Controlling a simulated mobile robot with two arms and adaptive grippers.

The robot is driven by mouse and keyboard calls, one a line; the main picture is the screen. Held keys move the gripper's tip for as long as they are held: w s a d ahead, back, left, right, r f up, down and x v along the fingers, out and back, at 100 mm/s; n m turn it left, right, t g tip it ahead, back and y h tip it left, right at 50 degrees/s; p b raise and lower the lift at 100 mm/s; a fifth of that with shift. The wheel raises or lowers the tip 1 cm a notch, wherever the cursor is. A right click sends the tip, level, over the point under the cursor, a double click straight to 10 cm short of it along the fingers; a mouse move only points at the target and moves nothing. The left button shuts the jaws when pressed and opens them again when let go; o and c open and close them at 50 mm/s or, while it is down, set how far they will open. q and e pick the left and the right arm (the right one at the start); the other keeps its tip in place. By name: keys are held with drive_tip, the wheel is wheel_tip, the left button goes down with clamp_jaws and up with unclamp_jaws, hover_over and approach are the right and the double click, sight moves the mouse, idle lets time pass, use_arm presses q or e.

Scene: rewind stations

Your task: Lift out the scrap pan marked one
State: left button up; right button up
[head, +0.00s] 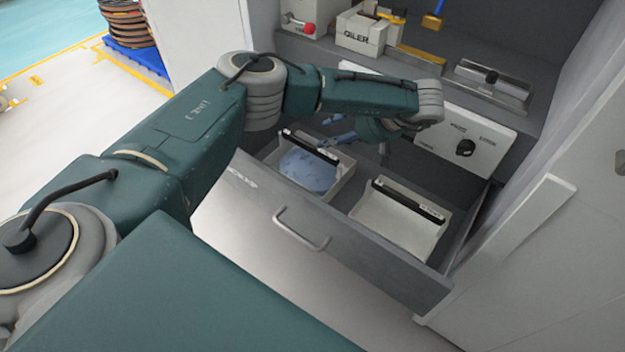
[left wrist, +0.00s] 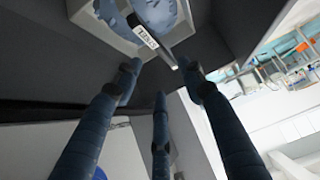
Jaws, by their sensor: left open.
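Two pale pans sit side by side in an open grey drawer (head: 258,204). The left pan (head: 343,186) has a dark bar across its top and blue material (head: 305,171) inside. The right pan (head: 392,222) has a similar dark bar and looks empty. I cannot read which one is marked one. My left gripper (head: 345,133) is open and empty, its blue fingers just behind and above the left pan's bar. In the left wrist view, the open fingers (left wrist: 160,78) point toward a pan with blue material and a small label (left wrist: 143,37), unclear to read. My right gripper is out of view.
A white panel (head: 484,139) with a black knob stands behind the drawer. A shelf above holds an oiler box (head: 361,33) and a metal tray (head: 491,86). A grey wall closes the right side. The drawer's front handle (head: 300,232) sticks out.

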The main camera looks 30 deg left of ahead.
sight(310, 146)
use_arm(q)
drive_tip(key=shift+f, duration=0.65)
drive_tip(key=shift+a+f, duration=0.25)
drive_tip(key=shift+a, duration=0.1)
drive_tip(key=b+x, duration=0.1)
drive_tip(key=x, duration=0.8)
drive_tip(key=shift+a+f, duration=0.1)
drive_tip(key=shift+f, duration=0.15)
drive_tip(key=shift+w+a+f, duration=0.1)
drive_tip(key=c, duration=0.9)
clamp_jaws()
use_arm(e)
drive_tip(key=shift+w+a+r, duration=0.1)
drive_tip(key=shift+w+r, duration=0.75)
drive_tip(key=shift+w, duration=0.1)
